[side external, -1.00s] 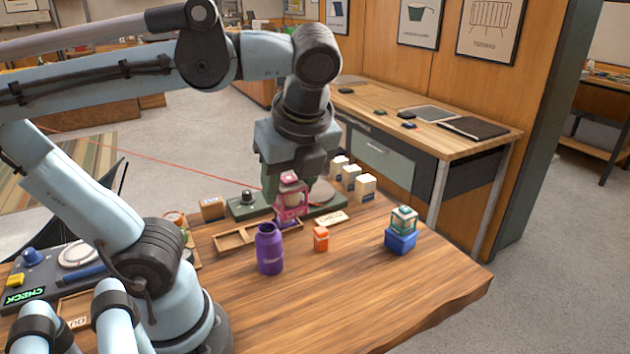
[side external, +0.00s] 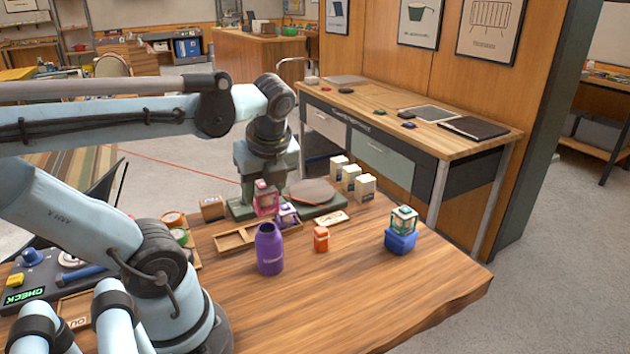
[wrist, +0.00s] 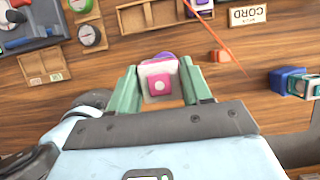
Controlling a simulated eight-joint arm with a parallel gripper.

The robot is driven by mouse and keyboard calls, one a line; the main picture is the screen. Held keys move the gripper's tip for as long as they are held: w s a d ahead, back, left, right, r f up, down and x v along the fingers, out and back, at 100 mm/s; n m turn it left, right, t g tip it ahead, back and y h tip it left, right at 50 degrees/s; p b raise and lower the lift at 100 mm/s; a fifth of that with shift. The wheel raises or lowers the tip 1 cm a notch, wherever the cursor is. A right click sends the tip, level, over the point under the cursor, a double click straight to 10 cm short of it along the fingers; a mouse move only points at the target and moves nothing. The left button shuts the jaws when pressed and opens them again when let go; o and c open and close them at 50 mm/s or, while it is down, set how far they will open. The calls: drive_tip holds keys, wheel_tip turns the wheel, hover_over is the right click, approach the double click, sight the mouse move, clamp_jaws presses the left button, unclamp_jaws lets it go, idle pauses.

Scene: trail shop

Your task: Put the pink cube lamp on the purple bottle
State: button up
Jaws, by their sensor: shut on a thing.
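The pink cube lamp (side external: 265,203) is held in the air by my gripper (side external: 266,184), which is shut on it. The lamp looks roughly upright. The purple bottle (side external: 270,252) stands upright on the wooden table, and the lamp appears just above its top in the side view, with a small gap. In the wrist view the pink lamp (wrist: 161,84) sits between my gripper's green fingers (wrist: 160,92). A bit of the purple bottle (wrist: 158,57) shows past the lamp's edge; the rest is hidden. I cannot tell how exactly the two line up.
An orange jar (side external: 321,239) stands right of the bottle. A teal lantern sits on a blue block (side external: 400,241) farther right. A purple-and-white lantern (side external: 287,214) and a wooden tray (side external: 232,240) are behind the bottle. White boxes (side external: 364,187) stand at the back. The front table is clear.

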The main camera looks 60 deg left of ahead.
sight(265, 207)
drive_tip(key=shift+f, duration=2)
drive_tip(key=shift+f, duration=0.1)
drive_tip(key=o, duration=1.1)
drive_tip(key=v, duration=1.2)
drive_tip(key=w+d+f+n+t+h, duration=0.2)
drive_tip(key=w+d+f+n+t, duration=0.1)
drive_tip(key=n, duration=0.6)
drive_tip(key=w+d+f+n+t+h, duration=0.2)
drive_tip(key=w+f+n, duration=0.4)
drive_tip(key=n, duration=0.3)
drive_tip(key=shift+d+f+t+h, duration=0.3)
drive_tip(key=shift+d+t, duration=0.6)
drive_tip(key=shift+t, duration=0.2)
